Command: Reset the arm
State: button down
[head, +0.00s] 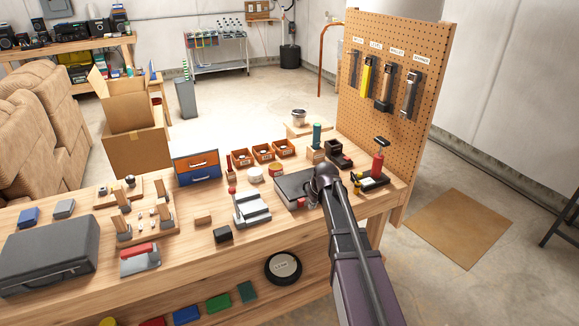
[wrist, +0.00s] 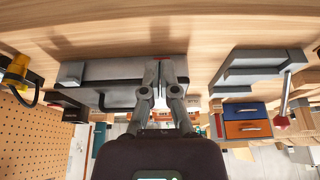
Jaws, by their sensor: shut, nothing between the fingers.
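My arm reaches from the lower right in the head view to the right part of the workbench (head: 185,240). My gripper (head: 312,198) is low beside a grey flat case (head: 292,184), partly hidden by my own wrist. In the wrist view, which looks upside down, the two fingers of my gripper (wrist: 166,62) are together with nothing between them. The grey case (wrist: 110,72) with its dark handle lies right behind the fingertips. I cannot tell whether they touch it.
A grey fixture (head: 251,207) stands left of the case, and a red-handled tool (head: 379,158) to its right. Several orange bins (head: 263,153) and a blue-orange drawer box (head: 197,167) are behind. A pegboard (head: 400,40) rises at the bench's right end.

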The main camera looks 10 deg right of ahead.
jog(key=s+r+m+g+p, duration=0.1)
jog(key=s+g+p, duration=0.1)
jog(key=s, duration=1)
jog(key=s+a+r+m+g+h+p, duration=0.1)
jog(key=s+r+m+p, duration=0.1)
jog(key=s, duration=1)
jog(key=shift+a+r+m+g+p, duration=0.25)
jog(key=shift+r+m+g+p, duration=0.05)
jog(key=shift+g+p, duration=0.1)
jog(key=n+t+y, duration=0.1)
jog(key=n+t, duration=0.3)
send_near(301, 199)
jog(key=s, duration=0.1)
jog(key=s+d+f, duration=0.1)
jog(key=s+b, duration=0.1)
jog(key=s, duration=0.1)
jog(key=shift+d+f, duration=0.2)
jog(key=shift+d, duration=0.15)
jog(key=shift+w+a+f+b, duration=0.35)
jog(key=shift+w+f+b, duration=0.25)
jog(key=shift+w, duration=0.4)
jog(key=shift+w+a+f+b, duration=0.3)
jog(key=shift+w+f+b, duration=0.3)
jog(key=shift+w, duration=0.35)
jog(key=shift+w+a+f+b, duration=0.35)
jog(key=shift+w+f+b, duration=0.2)
jog(key=shift+w, duration=0.45)
jog(key=shift+b+x, duration=0.7)
jog(key=shift+x, duration=0.15)
